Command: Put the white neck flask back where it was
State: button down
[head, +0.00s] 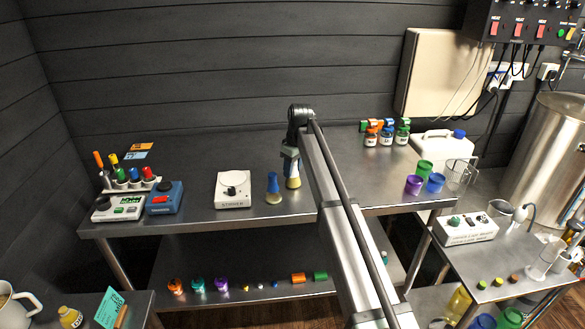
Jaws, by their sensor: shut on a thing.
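A conical flask (293,180) with pale yellow contents is under my gripper (291,160), which is shut on its neck. The neck is mostly covered by the fingers, so its colour is hard to see. I cannot tell whether the flask's base touches the steel bench (240,218) or hangs just above it. A second flask with a blue neck (273,184) stands upright on the bench just left of the held one, close beside it.
A white stirrer (233,190) stands left of the flasks. Further left are a blue device (164,198) and a rack of coloured-handled tools (133,183). My arm hides the bench right of the flasks. Coloured cups (414,185) stand at the right end.

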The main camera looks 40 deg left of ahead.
aim_at(297, 172)
jog(key=shift+f, duration=0.1)
jog(key=c, duration=0.6)
grip_release()
notch_tip(297, 172, up, 12)
jog(key=d, duration=0.1)
jog(key=shift+d, duration=0.4)
